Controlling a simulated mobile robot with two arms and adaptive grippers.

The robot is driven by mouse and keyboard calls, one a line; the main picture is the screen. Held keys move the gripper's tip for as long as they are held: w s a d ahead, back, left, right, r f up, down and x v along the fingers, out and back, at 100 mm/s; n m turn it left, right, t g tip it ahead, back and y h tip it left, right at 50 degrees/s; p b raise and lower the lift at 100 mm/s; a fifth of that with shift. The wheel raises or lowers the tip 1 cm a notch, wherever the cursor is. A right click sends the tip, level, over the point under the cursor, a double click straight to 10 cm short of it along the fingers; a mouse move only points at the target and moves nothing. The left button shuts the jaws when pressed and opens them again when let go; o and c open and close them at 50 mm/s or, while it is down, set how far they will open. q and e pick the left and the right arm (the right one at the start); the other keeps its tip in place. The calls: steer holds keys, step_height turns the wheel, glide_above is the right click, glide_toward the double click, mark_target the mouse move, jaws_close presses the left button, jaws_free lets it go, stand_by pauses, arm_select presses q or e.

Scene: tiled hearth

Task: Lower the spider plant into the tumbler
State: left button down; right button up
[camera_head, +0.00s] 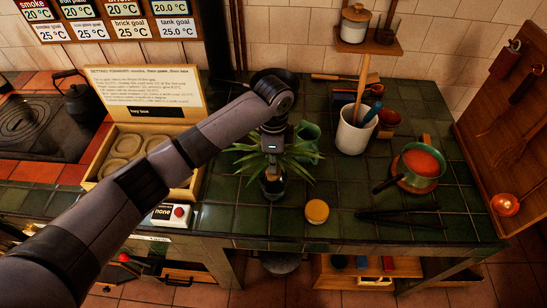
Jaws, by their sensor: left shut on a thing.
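My left arm comes in from the left, and its gripper (272,147) points down over the tiled counter. It is shut on the spider plant (294,162), whose long green leaves spread out around the fingers. Directly below the leaves is a small dark, glassy vessel (271,187), which looks like the tumbler. The leaves hide its rim, so I cannot tell whether the plant's lower end is inside it or just above. My right gripper is not in view.
Behind the plant stands a green cup (308,138). To the right are a white utensil crock (355,132), a yellow-lidded jar (317,211), black tongs (400,217) and a green pot (418,165). An open wooden box (93,183) and a red-button device (171,215) are left.

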mark_target(274, 176)
arm_select(q)
steer(key=shift+f+b, duration=0.55)
steer(key=shift+f, duration=0.85)
steer(key=shift+f+b, duration=1.2)
steer(key=shift+f, duration=1.3)
stand_by(0.6)
steer(key=c, duration=1.4)
jaws_free()
steer(key=shift+r, duration=0.1)
step_height(274, 176, up, 12)
steer(key=shift+f, duration=0.2)
steer(key=shift+r, duration=0.1)
